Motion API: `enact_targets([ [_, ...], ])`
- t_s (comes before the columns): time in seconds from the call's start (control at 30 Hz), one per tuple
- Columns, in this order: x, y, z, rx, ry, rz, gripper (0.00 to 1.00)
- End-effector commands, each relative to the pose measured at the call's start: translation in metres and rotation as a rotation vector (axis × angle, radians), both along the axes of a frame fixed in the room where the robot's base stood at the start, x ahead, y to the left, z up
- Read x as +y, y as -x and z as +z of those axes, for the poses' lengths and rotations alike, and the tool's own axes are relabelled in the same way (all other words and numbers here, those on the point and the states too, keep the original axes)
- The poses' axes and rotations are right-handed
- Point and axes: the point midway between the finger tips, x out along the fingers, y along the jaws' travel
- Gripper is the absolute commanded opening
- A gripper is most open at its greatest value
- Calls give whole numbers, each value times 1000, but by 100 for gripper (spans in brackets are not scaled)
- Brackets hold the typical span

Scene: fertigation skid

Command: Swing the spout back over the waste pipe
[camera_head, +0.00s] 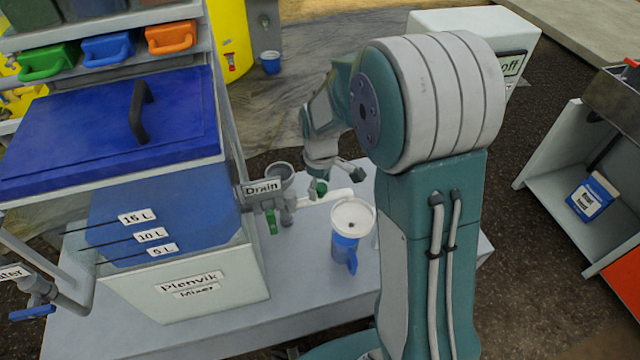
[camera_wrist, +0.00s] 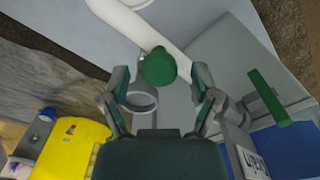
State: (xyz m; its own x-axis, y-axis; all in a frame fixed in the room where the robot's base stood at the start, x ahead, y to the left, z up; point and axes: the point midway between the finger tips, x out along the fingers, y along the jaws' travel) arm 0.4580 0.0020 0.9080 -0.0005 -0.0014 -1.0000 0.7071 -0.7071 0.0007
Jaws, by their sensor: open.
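The white spout (camera_head: 326,196) runs from the drain valve toward the white-and-blue jug (camera_head: 350,225); its outer end appears near the jug's top. It also shows in the wrist view (camera_wrist: 128,30), with a green knob (camera_wrist: 158,67) on it. The grey waste pipe (camera_head: 281,173) stands beside the drain, its round mouth visible in the wrist view (camera_wrist: 143,98) left of the knob. My gripper (camera_wrist: 159,80) is open, its fingers on either side of the knob in the wrist picture. Nothing is held; contact with the knob cannot be told. My arm hides part of the bench.
The drain valve has a green lever (camera_head: 271,221) under a Drain label (camera_head: 262,187). The blue-lidded mixer tank (camera_head: 190,285) stands at left. A yellow container (camera_head: 232,35) is behind. At right is an open shelf (camera_head: 560,160) with a blue-and-white container (camera_head: 592,197).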

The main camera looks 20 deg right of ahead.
Motion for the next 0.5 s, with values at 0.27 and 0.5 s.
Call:
enact_targets([
  [0.27,0,0,0,1,-1,0,0],
  [0.5,0,0,-1,4,1,5,0],
])
